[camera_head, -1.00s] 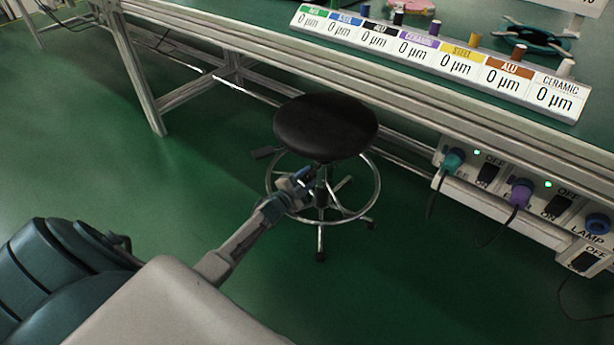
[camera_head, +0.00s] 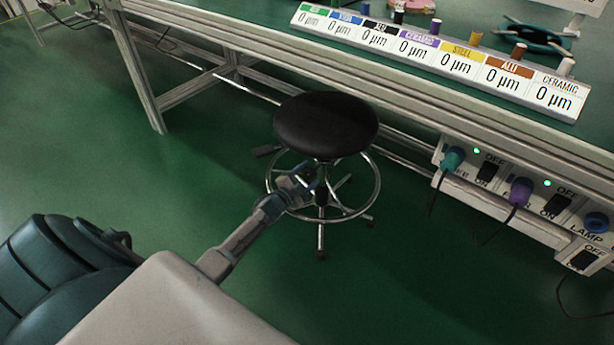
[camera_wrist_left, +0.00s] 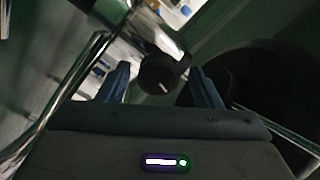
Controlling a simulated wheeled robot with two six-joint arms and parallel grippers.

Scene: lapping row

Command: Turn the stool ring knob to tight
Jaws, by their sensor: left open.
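The stool has a round black seat (camera_head: 326,125) and a chrome foot ring (camera_head: 376,190) beneath it. In the left wrist view the black ring knob (camera_wrist_left: 163,74), with a small pale mark on its face, sits on a metal collar. My left gripper (camera_head: 309,177) reaches under the seat at the stool's column. In the left wrist view its two blue fingers (camera_wrist_left: 161,84) are open, one on each side of the knob, with visible gaps. The gripper hides the knob in the head view. My right gripper is not in view.
A workbench (camera_head: 400,98) runs behind and right of the stool, with a row of labelled displays (camera_head: 440,58) on top. A switch panel (camera_head: 515,190) with plugs and hanging cables is on its front. Green floor is clear in front of the stool.

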